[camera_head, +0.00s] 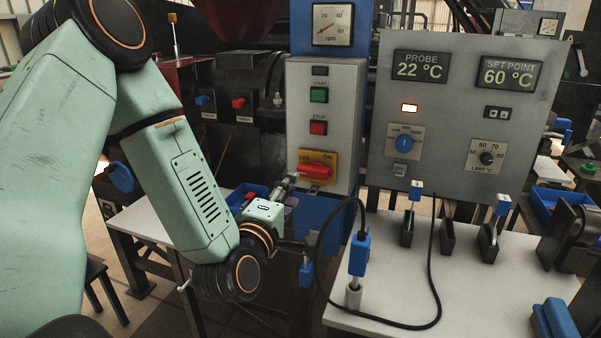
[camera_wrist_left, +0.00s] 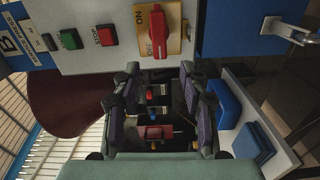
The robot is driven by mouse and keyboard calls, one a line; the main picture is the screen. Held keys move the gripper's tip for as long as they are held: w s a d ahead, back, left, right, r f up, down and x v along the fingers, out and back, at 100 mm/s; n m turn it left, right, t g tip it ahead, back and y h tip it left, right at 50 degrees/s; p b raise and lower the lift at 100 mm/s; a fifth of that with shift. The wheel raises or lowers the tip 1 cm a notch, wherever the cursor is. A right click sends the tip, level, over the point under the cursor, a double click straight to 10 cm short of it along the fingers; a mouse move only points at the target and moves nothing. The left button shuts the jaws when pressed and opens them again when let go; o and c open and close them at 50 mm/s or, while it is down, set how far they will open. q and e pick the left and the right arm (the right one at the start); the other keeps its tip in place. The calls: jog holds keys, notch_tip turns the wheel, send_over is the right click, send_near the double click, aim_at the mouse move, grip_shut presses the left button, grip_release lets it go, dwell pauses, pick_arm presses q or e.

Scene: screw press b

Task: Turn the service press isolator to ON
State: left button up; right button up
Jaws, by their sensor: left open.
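The isolator is a red handle (camera_head: 314,171) on a yellow plate marked OFF at left and ON at right, low on the grey press control box. Its handle lies roughly level; I cannot tell which mark it points to. In the left wrist view the red handle (camera_wrist_left: 158,32) stands upright in the picture, just beyond the fingers. My left gripper (camera_head: 288,183) is just below and left of the handle, apart from it. In the wrist view the gripper (camera_wrist_left: 160,78) is open with nothing between its fingers. My right gripper is not in view.
Above the isolator are a red STOP button (camera_head: 318,128) and a green START button (camera_head: 319,95). The probe panel (camera_head: 463,110) stands to the right. A blue-handled probe (camera_head: 359,255) with a black cable stands on the white table (camera_head: 400,292). A blue bin (camera_head: 246,196) sits behind my gripper.

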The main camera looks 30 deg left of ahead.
aim_at(305, 173)
pick_arm(q)
jog(key=x, duration=0.7)
jog(key=shift+w+b, duration=0.3)
jog(key=shift+w, duration=0.1)
jog(key=shift+c, duration=0.4)
grip_shut()
